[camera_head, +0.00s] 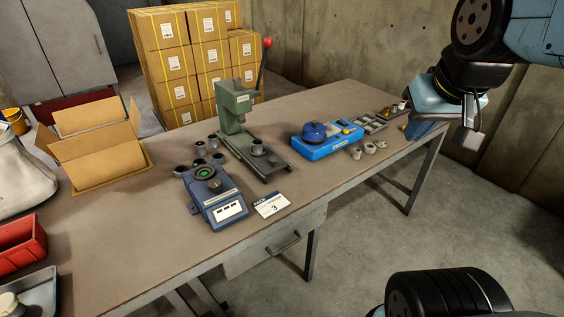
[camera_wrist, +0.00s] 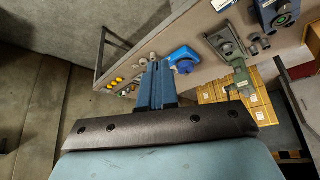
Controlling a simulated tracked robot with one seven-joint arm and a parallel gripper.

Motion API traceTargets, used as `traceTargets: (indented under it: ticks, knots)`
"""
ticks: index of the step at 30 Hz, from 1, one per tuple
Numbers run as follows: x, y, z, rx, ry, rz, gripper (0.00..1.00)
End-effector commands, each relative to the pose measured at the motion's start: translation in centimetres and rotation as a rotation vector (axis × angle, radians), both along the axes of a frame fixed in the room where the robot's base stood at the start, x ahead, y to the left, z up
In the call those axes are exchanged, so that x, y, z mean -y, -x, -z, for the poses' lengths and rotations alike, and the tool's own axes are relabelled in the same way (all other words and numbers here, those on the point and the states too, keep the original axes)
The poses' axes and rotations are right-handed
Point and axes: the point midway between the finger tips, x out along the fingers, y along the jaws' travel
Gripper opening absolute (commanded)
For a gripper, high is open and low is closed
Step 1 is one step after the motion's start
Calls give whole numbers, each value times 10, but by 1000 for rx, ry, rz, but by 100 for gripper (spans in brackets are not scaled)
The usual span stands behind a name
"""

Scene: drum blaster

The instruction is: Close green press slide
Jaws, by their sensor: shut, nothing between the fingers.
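The green press (camera_head: 237,105) stands on the middle of the workbench, with its lever and red knob raised. Its slide (camera_head: 268,166) sticks out in front of the press column, toward the bench's front edge, and carries a small dark round cup (camera_head: 258,150). The wrist view also shows the press (camera_wrist: 241,76) and its slide (camera_wrist: 228,43), upside down. My gripper (camera_wrist: 157,68) is shut and empty, its two blue fingers together. In the head view my arm hangs at the right end of the bench, well apart from the press.
A blue device with a display (camera_head: 214,196) stands left of the slide, with several dark cups behind it. A bright blue fixture (camera_head: 325,139) and small parts lie to the right. A white card (camera_head: 272,205) lies near the front edge. An open cardboard box (camera_head: 100,150) is at left.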

Motion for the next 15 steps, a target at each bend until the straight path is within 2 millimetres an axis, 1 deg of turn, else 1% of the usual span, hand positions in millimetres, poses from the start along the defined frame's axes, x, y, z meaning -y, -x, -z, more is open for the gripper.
traceTargets:
  ticks: [11,13,15]
  knots:
    - [0,-2,0,0,0,4,0]
    - [0,-7,2,1,1,17,0]
    - [0,-18,7,3,2,42,0]
